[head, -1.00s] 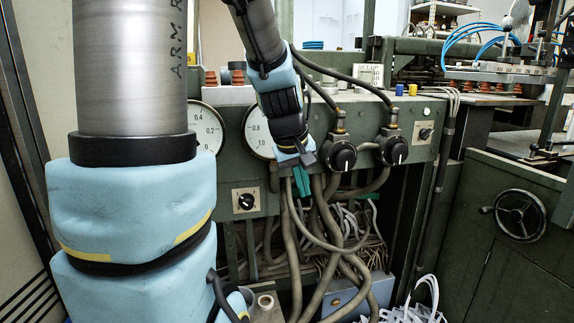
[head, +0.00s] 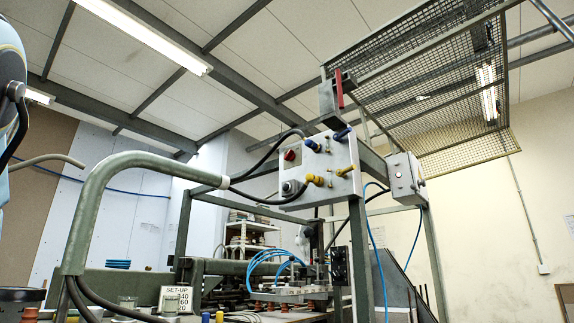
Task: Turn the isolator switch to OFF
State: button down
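No switch here has a label I can read, so I cannot confirm which one is the isolator. The handle is close to upright and leans slightly. The panel carries a red knob (head: 289,155), a grey round fitting, and blue and yellow levers. My gripper is out of the view; only a bit of my arm shows at the left edge.
A thick green pipe (head: 130,165) arches across the left foreground, with black cables below it. A wire mesh guard (head: 430,80) hangs above the panel at right. Below are blue hoses (head: 270,260) and a set-up sign (head: 176,299). Open air lies left of the panel.

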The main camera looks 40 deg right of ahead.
aim_at(289, 155)
jog(key=i+l+z, duration=0.1)
jog(key=l, duration=0.35)
jog(key=i+l+z, duration=0.15)
jog(key=l, duration=0.25)
jog(key=i+l+z, duration=0.1)
jog(key=l, duration=0.35)
